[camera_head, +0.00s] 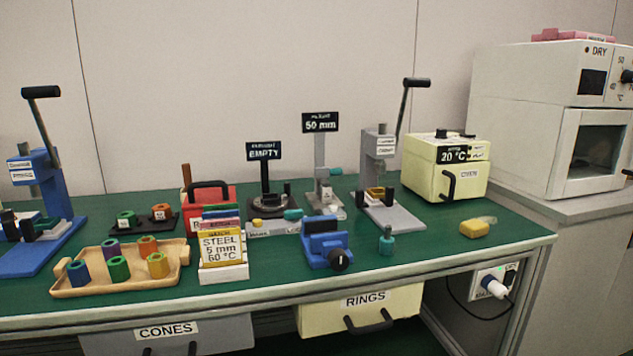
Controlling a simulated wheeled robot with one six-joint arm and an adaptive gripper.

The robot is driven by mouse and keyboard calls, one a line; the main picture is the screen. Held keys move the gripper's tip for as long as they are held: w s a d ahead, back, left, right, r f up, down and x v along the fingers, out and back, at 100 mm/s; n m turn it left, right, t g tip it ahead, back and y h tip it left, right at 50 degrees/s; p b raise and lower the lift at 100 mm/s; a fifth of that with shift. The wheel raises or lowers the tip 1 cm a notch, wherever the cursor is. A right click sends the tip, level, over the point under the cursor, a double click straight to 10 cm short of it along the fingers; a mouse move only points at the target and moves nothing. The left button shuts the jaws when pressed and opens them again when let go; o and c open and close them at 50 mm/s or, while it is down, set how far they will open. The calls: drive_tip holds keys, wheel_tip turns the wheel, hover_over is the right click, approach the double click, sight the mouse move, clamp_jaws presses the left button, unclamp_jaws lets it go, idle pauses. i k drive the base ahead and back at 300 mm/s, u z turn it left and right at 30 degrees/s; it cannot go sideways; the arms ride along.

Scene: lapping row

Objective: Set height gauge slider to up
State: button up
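A grey upright stand (320,155) with a black sign reading "50 mm" (320,122) stands at the back middle of the green bench. It looks like the height gauge, though the small text on its sign is too small to read. A small teal part (336,171) sticks out to the right of its column, low down; it may be the slider's handle. A light block with a small label (326,193) sits at its foot. My gripper is not in view.
A black stand signed "EMPTY" (264,151) is left of the gauge, a grey lever press (379,150) right. A blue vise (326,246), teal bottle (387,243) and card box (223,250) stand in front. The bench's front right is mostly clear.

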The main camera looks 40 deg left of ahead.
sight(319, 173)
drive_tip(key=k, duration=0.35)
drive_tip(key=u, duration=0.85)
